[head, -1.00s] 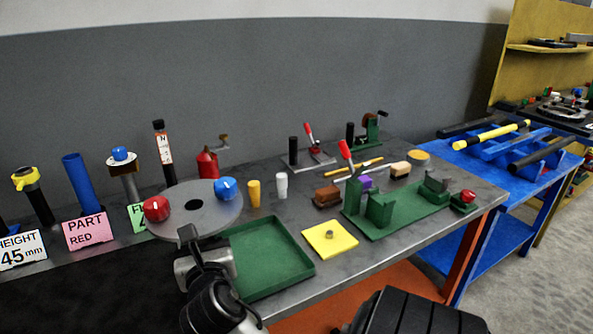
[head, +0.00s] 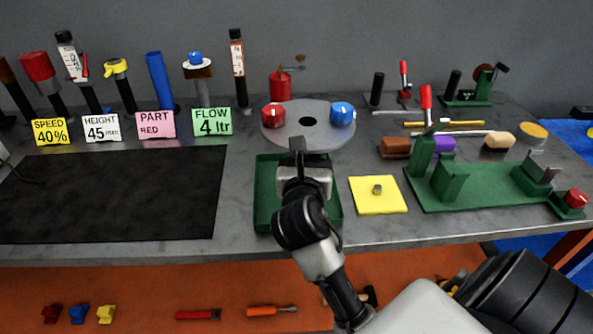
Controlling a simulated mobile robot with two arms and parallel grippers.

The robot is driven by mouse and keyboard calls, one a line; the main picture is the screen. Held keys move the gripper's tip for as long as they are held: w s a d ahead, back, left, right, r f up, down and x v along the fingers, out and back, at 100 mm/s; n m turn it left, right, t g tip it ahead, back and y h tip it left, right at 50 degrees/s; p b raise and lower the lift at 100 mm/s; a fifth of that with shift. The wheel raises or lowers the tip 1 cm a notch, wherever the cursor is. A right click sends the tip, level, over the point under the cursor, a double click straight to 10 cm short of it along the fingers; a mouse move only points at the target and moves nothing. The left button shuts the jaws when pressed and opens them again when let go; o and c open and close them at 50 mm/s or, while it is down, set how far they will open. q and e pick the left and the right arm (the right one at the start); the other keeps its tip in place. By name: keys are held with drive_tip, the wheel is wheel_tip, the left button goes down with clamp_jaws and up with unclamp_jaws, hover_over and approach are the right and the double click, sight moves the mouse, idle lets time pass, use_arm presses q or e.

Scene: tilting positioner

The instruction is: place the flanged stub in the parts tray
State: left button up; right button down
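The parts tray (head: 265,213) is a shallow green tray near the bench's front edge, partly hidden by my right arm. My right gripper (head: 298,158) is over the tray, seen from behind. A small dark piece shows at its tip, but I cannot tell whether it is a finger or something held. No part can be clearly made out as the flanged stub. A short grey peg (head: 377,189) stands on a yellow square plate (head: 362,203) right of the tray. My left gripper is not in view.
A grey disc (head: 307,140) with a red knob (head: 273,117) and a blue knob (head: 342,115) stands just behind the tray. A green fixture (head: 480,190) is at right. Label cards and upright tools line the back left. A black mat (head: 110,195) lies clear at left.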

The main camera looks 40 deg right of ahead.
drive_tip(key=shift+w+d+f+b, duration=0.2)
drive_tip(key=shift+w+f+b, duration=0.1)
drive_tip(key=shift+w+f, duration=0.85)
drive_tip(key=shift+w+d+f+b, duration=0.2)
drive_tip(key=shift+w+f+b, duration=0.15)
drive_tip(key=shift+w+f, duration=0.7)
drive_tip(key=shift+w+d+f+b, duration=0.25)
drive_tip(key=shift+w+f, duration=0.5)
drive_tip(key=shift+f, duration=0.75)
drive_tip(key=c, duration=0.5)
unclamp_jaws()
drive_tip(key=shift+s+f, duration=0.1)
drive_tip(key=shift+f, duration=0.05)
drive_tip(key=v, duration=1.2)
drive_tip(key=shift+a+b, duration=0.1)
drive_tip(key=shift+b, duration=0.3)
